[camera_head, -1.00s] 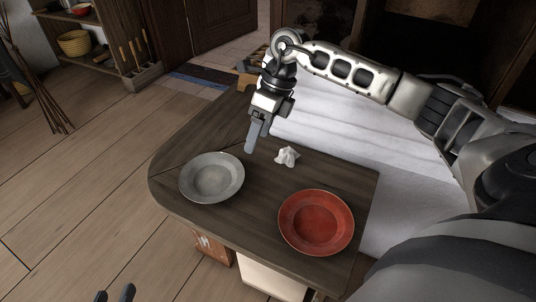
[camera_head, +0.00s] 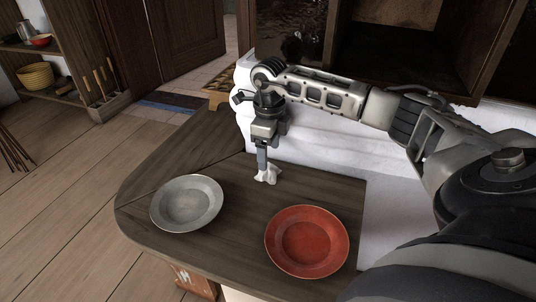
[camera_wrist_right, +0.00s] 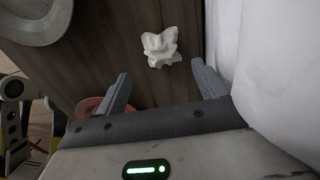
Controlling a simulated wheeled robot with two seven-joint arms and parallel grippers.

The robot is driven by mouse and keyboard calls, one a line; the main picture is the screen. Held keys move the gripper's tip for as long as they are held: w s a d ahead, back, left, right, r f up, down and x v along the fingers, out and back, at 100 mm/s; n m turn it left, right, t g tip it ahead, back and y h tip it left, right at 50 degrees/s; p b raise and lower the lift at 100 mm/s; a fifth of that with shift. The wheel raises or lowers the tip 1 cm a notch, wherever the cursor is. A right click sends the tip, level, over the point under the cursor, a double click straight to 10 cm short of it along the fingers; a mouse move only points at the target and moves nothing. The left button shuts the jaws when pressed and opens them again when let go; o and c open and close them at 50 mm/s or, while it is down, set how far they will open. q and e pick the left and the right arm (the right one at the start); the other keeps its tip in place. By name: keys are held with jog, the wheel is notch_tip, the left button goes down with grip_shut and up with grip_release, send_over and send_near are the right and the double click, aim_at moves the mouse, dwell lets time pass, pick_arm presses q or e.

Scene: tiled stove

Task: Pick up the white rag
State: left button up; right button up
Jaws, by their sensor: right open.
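The white rag (camera_head: 266,173) is a small crumpled piece on the dark wooden bench top, between the grey plate and the white stove wall. In the right wrist view the rag (camera_wrist_right: 161,47) lies ahead of the fingertips, roughly midway between their lines. My right gripper (camera_head: 262,164) points down just above or behind the rag in the head view. In the right wrist view its two fingers (camera_wrist_right: 160,76) are apart with nothing between them. My left gripper is not in view.
A grey plate (camera_head: 187,204) and a red plate (camera_head: 307,242) stand on the wooden bench (camera_head: 150,185), in front of the rag. The white stove wall (camera_head: 325,140) rises close behind my right gripper. Shelves with a basket (camera_head: 35,76) are far left.

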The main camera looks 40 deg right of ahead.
aim_at(268, 171)
jog(key=shift+f, duration=0.55)
jog(key=f, duration=0.1)
jog(key=f+b, duration=0.2)
jog(key=shift+w+d+f, duration=0.1)
jog(key=shift+w+f, duration=0.15)
jog(key=shift+f, duration=0.25)
jog(key=c, duration=1.1)
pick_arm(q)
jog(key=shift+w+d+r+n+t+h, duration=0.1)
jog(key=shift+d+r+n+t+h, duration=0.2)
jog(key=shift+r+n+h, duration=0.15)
pick_arm(e)
jog(key=shift+o, duration=0.2)
